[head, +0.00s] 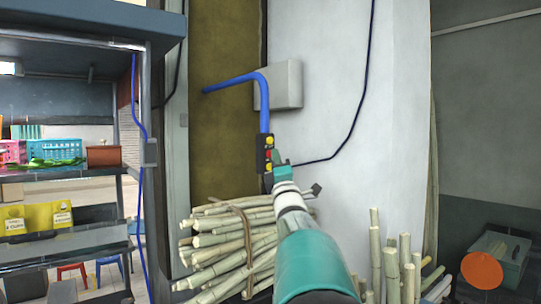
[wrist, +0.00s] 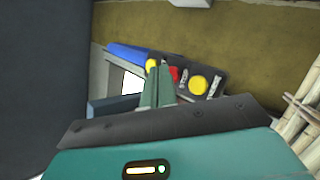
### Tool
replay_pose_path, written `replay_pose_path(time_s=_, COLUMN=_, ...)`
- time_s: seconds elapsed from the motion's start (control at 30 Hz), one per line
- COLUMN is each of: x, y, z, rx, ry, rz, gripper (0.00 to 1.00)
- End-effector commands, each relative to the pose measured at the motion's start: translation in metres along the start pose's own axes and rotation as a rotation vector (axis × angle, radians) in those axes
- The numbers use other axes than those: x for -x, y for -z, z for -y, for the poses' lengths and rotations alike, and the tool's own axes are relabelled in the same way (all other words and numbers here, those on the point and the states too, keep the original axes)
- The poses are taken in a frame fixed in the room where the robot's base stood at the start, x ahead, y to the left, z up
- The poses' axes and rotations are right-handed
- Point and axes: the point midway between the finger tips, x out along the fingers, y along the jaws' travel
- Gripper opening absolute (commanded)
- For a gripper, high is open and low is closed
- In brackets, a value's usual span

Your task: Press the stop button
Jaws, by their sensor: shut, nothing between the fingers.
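A dark control box (head: 262,160) hangs at the end of a bent blue pipe (head: 264,112) in the head view. It has yellow buttons and one red button (head: 269,154). The wrist view shows the box (wrist: 215,72) tilted, with the red button (wrist: 173,74), a large yellow button (wrist: 198,85) and a smaller yellow one (wrist: 151,65). My gripper (head: 277,157) is beside the box in the head view. In the wrist view its green fingers (wrist: 158,72) are shut and empty, their tips close by the red button and partly covering it. I cannot tell whether they touch it.
A grey wall box (head: 280,86) is behind. Shelves with baskets (head: 55,149) are at the left. An orange disc (head: 481,273) is at lower right.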

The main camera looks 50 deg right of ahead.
Motion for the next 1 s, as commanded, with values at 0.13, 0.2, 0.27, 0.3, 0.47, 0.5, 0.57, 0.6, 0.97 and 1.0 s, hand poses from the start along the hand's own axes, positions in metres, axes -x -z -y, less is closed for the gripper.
replay_pose_path(time_s=0.13, x=-0.0005, y=0.0005, z=0.0004, rx=0.000, ry=0.000, rz=0.000, gripper=0.00)
replay_pose_path(time_s=0.2, x=-0.0010, y=0.0009, z=0.0008, rx=0.000, ry=0.000, rz=0.000, gripper=0.00)
replay_pose_path(time_s=0.27, x=-0.0014, y=0.0012, z=0.0011, rx=0.000, ry=0.000, rz=0.000, gripper=0.00)
replay_pose_path(time_s=0.3, x=-0.0017, y=0.0014, z=0.0014, rx=0.000, ry=0.000, rz=0.000, gripper=0.00)
replay_pose_path(time_s=0.47, x=-0.0029, y=0.0022, z=0.0022, rx=0.000, ry=0.000, rz=0.000, gripper=0.00)
replay_pose_path(time_s=0.5, x=-0.0032, y=0.0024, z=0.0024, rx=0.000, ry=0.000, rz=0.000, gripper=0.00)
replay_pose_path(time_s=0.57, x=-0.0037, y=0.0027, z=0.0027, rx=0.000, ry=0.000, rz=0.000, gripper=0.00)
replay_pose_path(time_s=0.6, x=-0.0040, y=0.0029, z=0.0030, rx=0.000, ry=0.000, rz=0.000, gripper=0.00)
replay_pose_path(time_s=0.97, x=-0.0064, y=0.0048, z=0.0045, rx=0.000, ry=0.000, rz=-0.001, gripper=0.00)
replay_pose_path(time_s=1.0, x=-0.0063, y=0.0049, z=0.0045, rx=0.000, ry=0.000, rz=-0.001, gripper=0.00)
